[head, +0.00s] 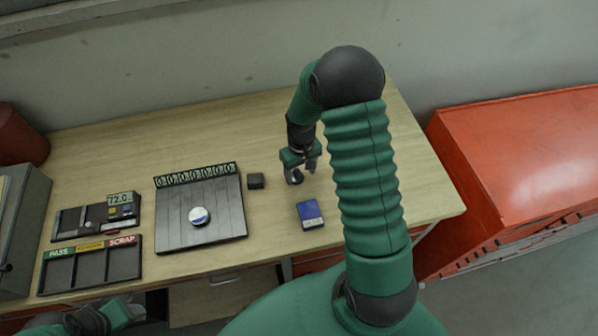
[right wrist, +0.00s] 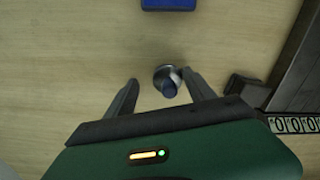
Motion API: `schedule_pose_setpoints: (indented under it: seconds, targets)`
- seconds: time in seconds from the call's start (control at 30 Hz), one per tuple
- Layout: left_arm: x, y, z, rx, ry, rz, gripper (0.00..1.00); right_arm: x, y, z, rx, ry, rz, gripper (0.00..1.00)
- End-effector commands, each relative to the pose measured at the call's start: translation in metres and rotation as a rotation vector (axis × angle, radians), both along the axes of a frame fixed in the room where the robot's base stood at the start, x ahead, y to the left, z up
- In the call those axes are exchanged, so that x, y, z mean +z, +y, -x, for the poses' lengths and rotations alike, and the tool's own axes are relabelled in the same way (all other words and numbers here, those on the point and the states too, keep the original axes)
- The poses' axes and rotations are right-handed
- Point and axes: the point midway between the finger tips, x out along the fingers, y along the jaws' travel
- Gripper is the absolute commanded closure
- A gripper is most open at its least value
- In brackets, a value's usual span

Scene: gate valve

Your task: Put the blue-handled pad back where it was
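A small round grey pad with a dark blue handle (right wrist: 168,82) stands on the bare wood in the right wrist view. In the head view the pad (head: 294,178) shows partly, beneath my right gripper. My right gripper (head: 305,166) is open, pointing down at it. In the right wrist view its fingers (right wrist: 161,80) stand apart on either side of the handle, with gaps visible. I cannot tell how far above the table the fingertips are. My left gripper (head: 92,320) is at the bottom left of the head view, partly cut off; its fingers are unclear.
A blue box (head: 309,214) lies near the table's front edge. A dark block (head: 255,181) is left of the pad. A black ribbed board (head: 172,232) with a white-and-blue disc (head: 199,216) lies further left. A PASS/SCRAP tray (head: 92,269) and display panel (head: 72,219) lie beyond.

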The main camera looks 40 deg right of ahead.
Motion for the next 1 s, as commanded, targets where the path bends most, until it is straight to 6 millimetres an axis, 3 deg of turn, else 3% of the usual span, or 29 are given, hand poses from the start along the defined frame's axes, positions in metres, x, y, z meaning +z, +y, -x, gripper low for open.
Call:
schedule_pose_setpoints:
  seconds: [0.47,0.57,0.8,1.0]
  targets:
    - [0.002,0.000,0.000,0.000,0.000,0.000,0.43,0.008,0.000,-0.001,0.001,-0.003,0.002,0.37]
    - [-0.004,0.000,0.000,0.000,0.000,0.000,0.43,0.025,-0.001,-0.002,0.000,-0.006,0.003,0.37]
    - [-0.014,0.000,0.000,0.000,0.000,0.000,0.43,0.088,-0.001,-0.001,0.000,-0.007,0.004,0.37]
    - [-0.017,0.000,0.000,0.000,0.000,0.000,0.43,0.120,0.000,-0.001,0.002,-0.002,0.000,0.37]
